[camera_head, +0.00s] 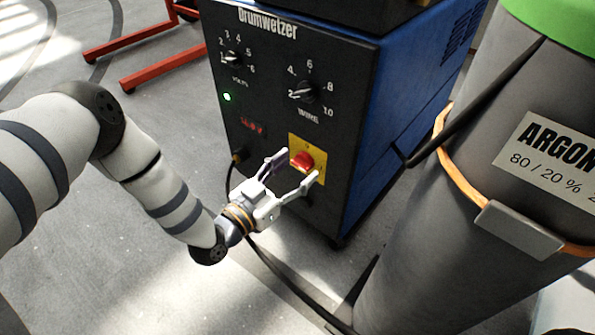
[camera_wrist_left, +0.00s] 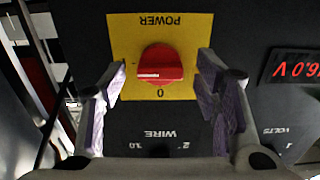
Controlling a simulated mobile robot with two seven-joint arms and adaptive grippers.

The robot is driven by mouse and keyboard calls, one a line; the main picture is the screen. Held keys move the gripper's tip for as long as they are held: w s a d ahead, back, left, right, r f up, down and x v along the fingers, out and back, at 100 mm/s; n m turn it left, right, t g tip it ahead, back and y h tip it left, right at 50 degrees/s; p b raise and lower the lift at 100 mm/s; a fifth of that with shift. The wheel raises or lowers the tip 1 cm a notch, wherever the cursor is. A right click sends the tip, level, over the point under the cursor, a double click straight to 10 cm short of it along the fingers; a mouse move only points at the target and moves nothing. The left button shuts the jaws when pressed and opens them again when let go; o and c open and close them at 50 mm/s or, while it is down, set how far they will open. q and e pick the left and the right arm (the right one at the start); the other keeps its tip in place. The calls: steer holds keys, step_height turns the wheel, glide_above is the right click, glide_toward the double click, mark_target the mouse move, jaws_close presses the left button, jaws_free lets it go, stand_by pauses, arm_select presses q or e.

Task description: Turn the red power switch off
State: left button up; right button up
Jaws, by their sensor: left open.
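The red power switch (camera_head: 302,160) is a round knob on a yellow plate (camera_head: 293,143) on the black front panel of the blue welding machine. In the left wrist view the knob (camera_wrist_left: 160,66) appears upside down, with its pale mark level, not pointing at the "0" printed beside it. My left gripper (camera_head: 299,165) is open in front of the plate. Its two fingers stand on either side of the knob, with a gap on each side in the left wrist view (camera_wrist_left: 163,76). My right gripper is not in view.
A green light (camera_head: 227,97) and red voltage display (camera_head: 252,128) are lit. Two dials, volts (camera_head: 232,58) and wire (camera_head: 303,91), sit above. A grey argon cylinder (camera_head: 420,230) stands at the right. A black cable (camera_head: 290,285) runs along the floor.

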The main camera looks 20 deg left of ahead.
arm_select(q)
steer(key=shift+w+d, duration=0.15)
steer(key=shift+w, duration=0.25)
steer(key=shift+c, duration=0.3)
steer(key=c, duration=1.1)
